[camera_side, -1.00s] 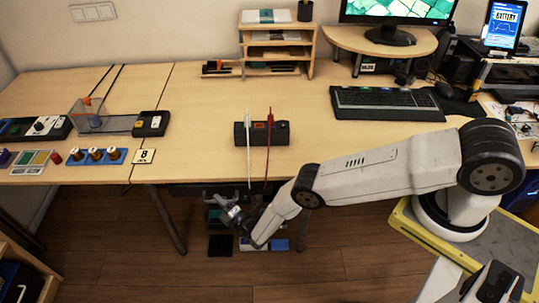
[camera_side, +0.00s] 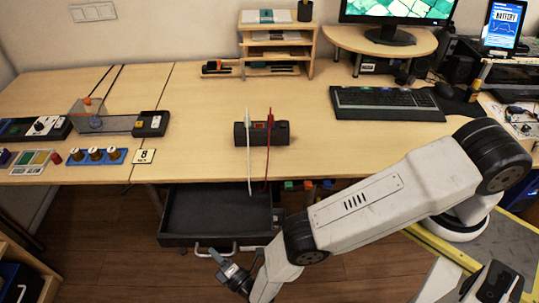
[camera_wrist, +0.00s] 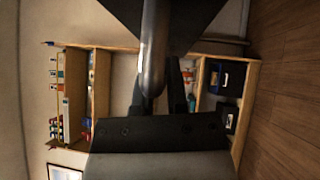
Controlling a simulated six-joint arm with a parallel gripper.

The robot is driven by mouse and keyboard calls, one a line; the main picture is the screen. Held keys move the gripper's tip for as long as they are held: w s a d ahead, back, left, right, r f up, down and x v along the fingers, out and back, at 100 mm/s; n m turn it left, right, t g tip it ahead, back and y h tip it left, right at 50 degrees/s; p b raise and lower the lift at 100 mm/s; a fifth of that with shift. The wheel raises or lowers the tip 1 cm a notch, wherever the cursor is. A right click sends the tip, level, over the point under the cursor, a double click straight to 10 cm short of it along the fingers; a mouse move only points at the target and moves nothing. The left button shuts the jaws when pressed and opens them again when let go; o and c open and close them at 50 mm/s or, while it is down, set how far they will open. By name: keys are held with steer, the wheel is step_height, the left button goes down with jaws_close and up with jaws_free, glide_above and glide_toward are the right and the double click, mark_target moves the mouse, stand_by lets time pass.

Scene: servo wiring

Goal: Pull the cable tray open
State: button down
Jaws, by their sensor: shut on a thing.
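The cable tray (camera_side: 215,210) is a dark, shallow drawer under the front edge of the table. In the side view it stands well out from under the table, and the part of its inside that shows looks empty. A light metal bar handle (camera_side: 203,254) is on its front. My gripper (camera_side: 217,259) is at this handle, low in front of the tray, and shut on it. In the wrist view the grey handle bar (camera_wrist: 152,50) runs down between the dark fingers of my gripper (camera_wrist: 163,98). The fingertips are partly hidden there.
On the table above are a dark block (camera_side: 262,134) with a white and a red lead hanging over the edge, and a keyboard (camera_side: 388,104). Small colored blocks (camera_side: 308,185) show under the table, right of the tray. The floor (camera_side: 120,262) in front is largely clear.

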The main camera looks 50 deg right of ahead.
steer(key=shift+s+a, duration=1)
steer(key=shift+a, duration=0.1)
steer(key=c, duration=0.6)
jaws_free()
steer(key=shift+c, duration=0.2)
steer(key=s, duration=0.5)
step_height(320, 180, up, 6)
steer(key=shift+r, duration=0.15)
